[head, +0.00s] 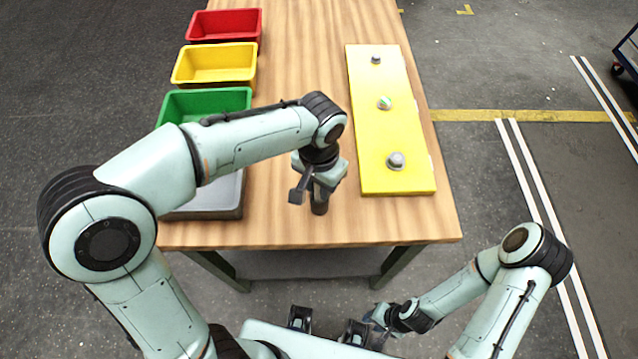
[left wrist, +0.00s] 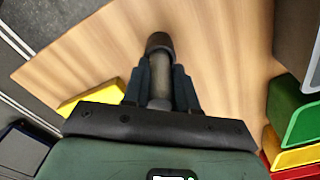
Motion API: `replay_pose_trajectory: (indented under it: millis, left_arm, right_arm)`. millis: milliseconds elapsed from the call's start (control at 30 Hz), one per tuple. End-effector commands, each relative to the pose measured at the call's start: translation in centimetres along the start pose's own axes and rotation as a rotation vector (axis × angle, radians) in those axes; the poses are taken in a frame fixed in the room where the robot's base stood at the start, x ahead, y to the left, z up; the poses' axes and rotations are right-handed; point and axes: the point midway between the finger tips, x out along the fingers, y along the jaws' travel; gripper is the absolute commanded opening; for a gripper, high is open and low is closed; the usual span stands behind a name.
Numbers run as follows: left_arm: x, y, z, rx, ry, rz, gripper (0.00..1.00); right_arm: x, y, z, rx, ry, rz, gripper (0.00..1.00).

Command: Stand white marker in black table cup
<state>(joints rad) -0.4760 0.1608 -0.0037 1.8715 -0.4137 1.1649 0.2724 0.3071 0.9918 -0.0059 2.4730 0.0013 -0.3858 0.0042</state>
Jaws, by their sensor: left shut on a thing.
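My left gripper (head: 311,190) points down over the front part of the wooden table. In the left wrist view its two fingers (left wrist: 160,92) are closed on a pale grey-white shaft, which I take to be the white marker (left wrist: 159,84). A dark round cylinder, seemingly the black table cup (head: 319,208), is directly below the gripper. It also shows at the shaft's far end in the left wrist view (left wrist: 158,42). I cannot tell whether the shaft is inside the cup or just above it. My right gripper (head: 380,316) is low, off the table's front edge; its jaws are unclear.
Red (head: 224,26), yellow (head: 214,65), green (head: 204,101) and grey (head: 215,198) bins line the table's left side. A yellow board (head: 392,150) with several small round knobs lies on the right. Bare wood surrounds the cup.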

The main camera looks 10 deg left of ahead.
Motion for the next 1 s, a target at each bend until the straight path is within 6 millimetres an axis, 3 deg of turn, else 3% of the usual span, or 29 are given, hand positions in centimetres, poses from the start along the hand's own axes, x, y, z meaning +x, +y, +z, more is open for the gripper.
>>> replay_pose_trajectory:
  millis: [367, 400, 467, 767, 1000]
  left_arm:
    - [0.4, 0.0, 0.0, -0.001, 0.000, 0.000, 0.00]
    - [0.4, 0.0, 0.0, -0.001, 0.001, 0.000, 0.37]
    - [0.3, 0.0, 0.0, -0.001, 0.001, 0.000, 0.52]
    - [0.2, 0.0, 0.0, -0.001, 0.001, 0.000, 0.52]
    - [-3.0, -0.1, -0.1, -0.002, 0.007, 0.000, 0.52]
  right_arm:
    - [0.3, 0.1, 0.1, 0.000, -0.001, 0.000, 0.34]
    - [0.2, 0.1, 0.1, 0.000, -0.001, 0.000, 0.34]
    - [0.2, 0.1, 0.1, 0.000, -0.001, 0.000, 0.34]
    - [0.1, 0.0, 0.0, 0.000, 0.000, 0.000, 0.34]
    - [-0.7, -0.3, -0.2, -0.001, 0.004, -0.001, 0.34]
